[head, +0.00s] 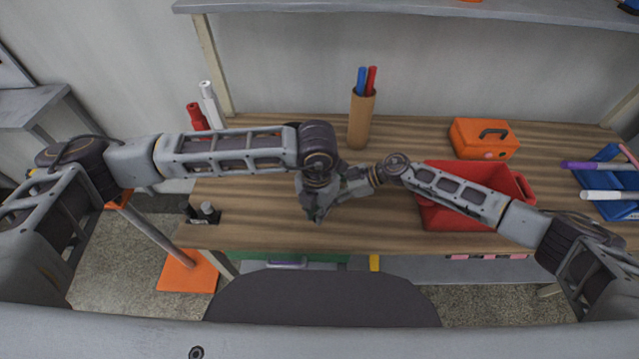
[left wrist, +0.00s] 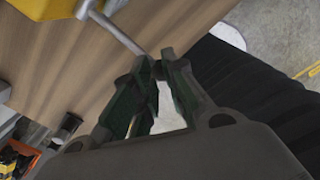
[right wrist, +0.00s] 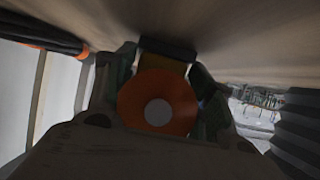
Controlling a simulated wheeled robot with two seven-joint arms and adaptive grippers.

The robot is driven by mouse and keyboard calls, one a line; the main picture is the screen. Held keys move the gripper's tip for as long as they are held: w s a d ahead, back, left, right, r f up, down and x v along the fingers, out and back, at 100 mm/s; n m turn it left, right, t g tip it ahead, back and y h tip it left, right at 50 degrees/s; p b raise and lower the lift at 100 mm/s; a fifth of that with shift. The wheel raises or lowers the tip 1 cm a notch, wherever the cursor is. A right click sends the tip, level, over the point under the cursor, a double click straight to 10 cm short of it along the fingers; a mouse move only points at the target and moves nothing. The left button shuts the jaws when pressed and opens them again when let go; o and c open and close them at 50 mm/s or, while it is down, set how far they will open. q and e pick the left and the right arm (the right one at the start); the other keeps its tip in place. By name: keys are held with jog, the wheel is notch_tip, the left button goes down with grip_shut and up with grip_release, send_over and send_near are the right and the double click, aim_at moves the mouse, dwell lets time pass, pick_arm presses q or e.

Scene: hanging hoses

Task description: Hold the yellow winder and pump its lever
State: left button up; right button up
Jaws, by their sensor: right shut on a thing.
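The yellow winder shows as a yellow body (left wrist: 40,8) at the top left corner of the left wrist view. A thin grey lever (left wrist: 122,34) runs from it to my left fingertips. My left gripper (left wrist: 158,62) has a narrow gap between its fingers, with the lever's end at the tips; I see no firm grip on it. In the right wrist view my right gripper (right wrist: 165,88) is shut on the winder, whose orange disc with a grey centre (right wrist: 158,103) faces the camera. In the head view my left gripper (head: 316,207) and arms hide the winder.
A red bin (head: 455,217) and an orange toolbox (head: 484,139) stand right on the wooden table (head: 260,226). A cardboard tube with blue and red sticks (head: 360,120) stands at the back. A blue rack (head: 612,206) is at far right. The table's front edge is close.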

pick_arm(q)
jog(key=shift+r, duration=1.8)
jog(key=shift+r, duration=0.1)
jog(key=r, duration=0.1)
jog(key=w+r, duration=0.1)
jog(key=r, duration=0.1)
jog(key=shift+w+r, duration=0.1)
jog(key=shift+w, duration=0.05)
jog(key=shift+r, duration=2.5)
